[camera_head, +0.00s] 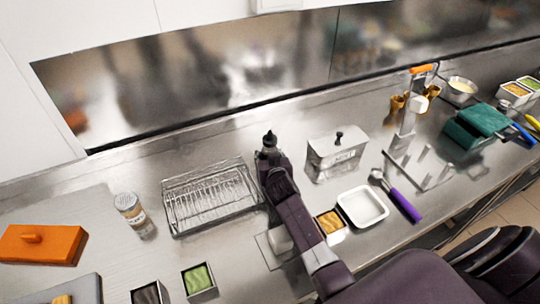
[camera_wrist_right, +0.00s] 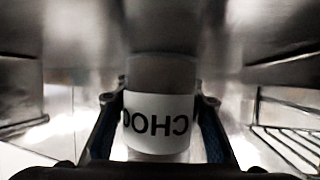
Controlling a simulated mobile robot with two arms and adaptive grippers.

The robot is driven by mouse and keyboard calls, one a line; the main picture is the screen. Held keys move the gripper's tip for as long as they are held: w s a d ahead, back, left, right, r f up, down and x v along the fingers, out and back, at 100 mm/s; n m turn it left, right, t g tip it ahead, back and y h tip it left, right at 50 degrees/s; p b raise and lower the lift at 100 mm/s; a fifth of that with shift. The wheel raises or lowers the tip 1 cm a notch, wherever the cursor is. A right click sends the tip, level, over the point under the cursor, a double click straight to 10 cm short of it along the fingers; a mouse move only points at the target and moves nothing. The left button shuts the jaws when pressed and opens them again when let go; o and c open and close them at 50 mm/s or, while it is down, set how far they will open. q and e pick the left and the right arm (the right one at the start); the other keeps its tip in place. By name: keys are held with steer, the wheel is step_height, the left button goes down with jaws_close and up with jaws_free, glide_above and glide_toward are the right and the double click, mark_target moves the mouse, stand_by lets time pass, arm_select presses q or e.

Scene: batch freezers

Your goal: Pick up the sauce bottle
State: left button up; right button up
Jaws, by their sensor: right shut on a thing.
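The sauce bottle (camera_head: 269,140) stands upright at the back of the steel counter, behind my right gripper (camera_head: 271,160). Only its dark pointed tip and a bit of its upper part show in the head view; the gripper hides the rest. In the right wrist view, the bottle (camera_wrist_right: 162,72) sits between both fingers of the right gripper (camera_wrist_right: 160,108), with a white label whose dark letters look like "CHOC", turned round. The right gripper is shut on it. I cannot tell whether its base touches the counter. My left gripper is not in view.
A wire rack (camera_head: 210,197) is just left of the bottle, and a lidded steel box (camera_head: 335,155) is to its right. A white tray (camera_head: 362,207) and purple-handled scoop (camera_head: 404,204) lie farther right. A labelled jar (camera_head: 130,210) stands left of the rack.

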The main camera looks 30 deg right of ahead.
steer(key=shift+r, duration=0.1)
jaws_close()
steer(key=shift+r, duration=0.45)
step_height(320, 180, up, 19)
steer(key=b, duration=0.2)
steer(key=shift+o, duration=1.9)
jaws_free()
jaws_close()
